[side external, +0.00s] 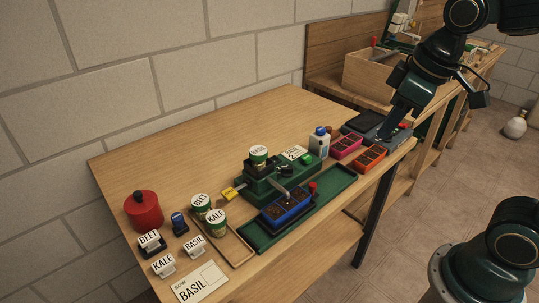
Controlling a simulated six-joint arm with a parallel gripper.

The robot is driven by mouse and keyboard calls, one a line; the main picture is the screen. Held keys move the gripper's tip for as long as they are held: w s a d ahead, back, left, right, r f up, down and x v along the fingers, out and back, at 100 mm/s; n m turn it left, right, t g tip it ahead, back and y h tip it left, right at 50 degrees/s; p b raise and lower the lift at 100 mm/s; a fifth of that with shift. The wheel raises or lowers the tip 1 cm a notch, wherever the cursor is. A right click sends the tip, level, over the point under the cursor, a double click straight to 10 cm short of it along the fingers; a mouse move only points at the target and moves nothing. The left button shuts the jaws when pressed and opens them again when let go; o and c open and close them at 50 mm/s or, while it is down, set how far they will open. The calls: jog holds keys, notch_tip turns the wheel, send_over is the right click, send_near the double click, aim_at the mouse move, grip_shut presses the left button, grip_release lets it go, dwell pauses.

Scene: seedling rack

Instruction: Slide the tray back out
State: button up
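A blue tray (287,207) with dark cells, some looking brown inside, sits on the long green track (333,192), towards its front left part. The green machine (270,190) stands right behind it, and a grey spout reaches over the tray. A seed can (258,152) with a white label stands on top of the machine. My gripper (388,135) points down at the far right of the bench, near the orange tray and the dark flat box, well apart from the blue tray. Its fingertips are too small and dark to tell whether they are open.
An orange tray (370,157) and a pink tray (346,147) stand right of a white bottle (319,141). Cans marked BEET (201,203) and KALE (216,219) stand at left, near label tags, a red pot (144,210) and a BASIL card (201,285). The back left bench is clear.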

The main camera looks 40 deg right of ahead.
jog(key=w+f+n+g, duration=0.2)
jog(key=w+f+n, duration=0.1)
jog(key=w, duration=0.5)
jog(key=n+g, duration=0.2)
jog(key=n, duration=0.1)
send_over(313, 184)
notch_tip(313, 184, down, 6)
jog(key=shift+f, duration=0.25)
notch_tip(313, 184, down, 14)
jog(key=shift+r, duration=0.25)
grip_shut()
